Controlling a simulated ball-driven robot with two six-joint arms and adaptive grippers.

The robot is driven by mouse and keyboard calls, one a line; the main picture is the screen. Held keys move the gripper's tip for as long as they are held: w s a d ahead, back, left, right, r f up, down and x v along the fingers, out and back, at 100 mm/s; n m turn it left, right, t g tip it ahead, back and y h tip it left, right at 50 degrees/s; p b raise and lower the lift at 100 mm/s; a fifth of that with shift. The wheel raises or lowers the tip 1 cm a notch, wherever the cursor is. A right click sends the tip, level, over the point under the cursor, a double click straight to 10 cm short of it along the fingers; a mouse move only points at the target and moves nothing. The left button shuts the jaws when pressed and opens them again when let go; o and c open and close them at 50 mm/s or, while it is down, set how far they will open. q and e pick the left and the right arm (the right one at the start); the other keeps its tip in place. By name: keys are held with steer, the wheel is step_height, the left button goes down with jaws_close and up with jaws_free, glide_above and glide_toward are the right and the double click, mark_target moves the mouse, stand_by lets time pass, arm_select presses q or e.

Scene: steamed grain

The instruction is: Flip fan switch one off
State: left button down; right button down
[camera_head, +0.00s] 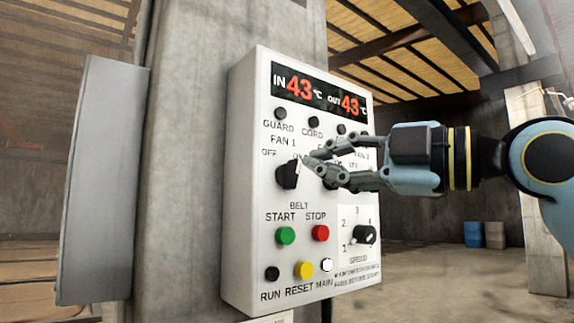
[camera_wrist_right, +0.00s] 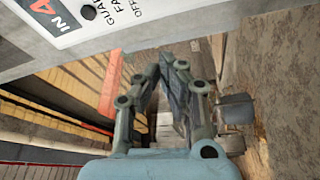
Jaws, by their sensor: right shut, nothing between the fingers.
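The white control panel (camera_head: 262,208) is mounted on a concrete pillar. Its fan 1 switch (camera_head: 287,175) is a black rotary knob below the FAN 1 label, its pale pointer mark toward the upper right. My right gripper (camera_head: 311,165) comes in from the right, shut and empty, its fingertips just right of this knob. I cannot tell whether they touch it. The gripper partly covers the fan 2 knob (camera_head: 329,181) and nearby labels. In the right wrist view my gripper (camera_wrist_right: 168,62) has its fingers together, with a panel corner (camera_wrist_right: 75,22) at upper left; the knob is not visible there. My left gripper is out of view.
Below are a green start button (camera_head: 286,236), a red stop button (camera_head: 320,233) and a speed dial (camera_head: 364,235). The display (camera_head: 320,94) reads 43 in and out. A grey box (camera_head: 103,180) stands left.

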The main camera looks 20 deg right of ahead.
mark_target(290, 175)
steer(key=p+x, duration=0.4)
steer(key=x, duration=0.6)
steer(key=shift+w+d, duration=0.15)
steer(key=shift+w, duration=0.05)
steer(key=shift+w+d+f, duration=0.15)
steer(key=shift+d+f, duration=0.05)
steer(key=shift+d, duration=0.1)
steer(key=d, duration=0.1)
steer(key=d+p, duration=0.1)
steer(key=shift+w+d+f, duration=0.25)
steer(key=shift+d+f, duration=0.05)
steer(key=shift+w+d, duration=0.1)
steer(key=shift+w, duration=0.05)
steer(key=shift+f, duration=0.1)
steer(key=shift+f+n+b, duration=0.1)
steer(key=shift+n+b, duration=0.25)
steer(key=shift+n, duration=0.05)
